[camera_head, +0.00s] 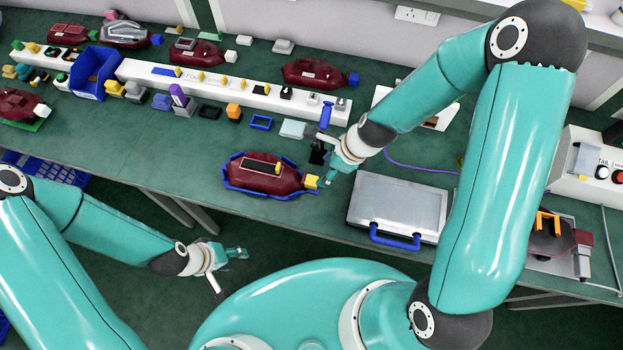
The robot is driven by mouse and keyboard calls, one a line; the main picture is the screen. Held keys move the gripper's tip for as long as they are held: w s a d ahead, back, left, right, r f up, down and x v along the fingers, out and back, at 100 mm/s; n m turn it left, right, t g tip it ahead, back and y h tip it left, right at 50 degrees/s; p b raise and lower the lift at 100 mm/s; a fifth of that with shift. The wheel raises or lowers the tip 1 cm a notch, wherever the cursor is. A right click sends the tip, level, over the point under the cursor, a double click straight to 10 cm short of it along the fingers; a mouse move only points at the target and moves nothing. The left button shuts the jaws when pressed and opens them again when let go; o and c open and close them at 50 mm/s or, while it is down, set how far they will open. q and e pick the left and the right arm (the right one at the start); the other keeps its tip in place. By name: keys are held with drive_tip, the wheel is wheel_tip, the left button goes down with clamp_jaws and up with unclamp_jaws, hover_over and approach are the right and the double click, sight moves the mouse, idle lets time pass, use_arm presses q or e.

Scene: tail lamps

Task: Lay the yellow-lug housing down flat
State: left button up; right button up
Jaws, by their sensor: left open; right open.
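The yellow-lug housing is a dark red, rounded body (285,181) with a dark rectangular recess on top and a yellow lug (312,181) at its right end. It appears to lie flat in a blue-rimmed cradle (229,184) near the front edge of the green bench. My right gripper (325,178) is open, right beside the yellow lug; I cannot tell whether they touch. My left gripper (237,253) is open and empty, in front of the bench and well away from the housing.
A silver case (398,205) with a blue handle lies right of the housing. A long white rack (225,84) with small parts runs behind it. Other dark red housings (315,73) stand at the back. Bare bench (165,135) lies left of the cradle.

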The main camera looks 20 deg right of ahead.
sight(313, 180)
drive_tip(key=b+x, duration=0.4)
drive_tip(key=x, duration=0.3)
drive_tip(key=shift+f, duration=0.15)
drive_tip(key=shift+b+x, duration=0.7)
drive_tip(key=shift+x, duration=0.25)
drive_tip(key=shift+w+a, duration=0.1)
clamp_jaws()
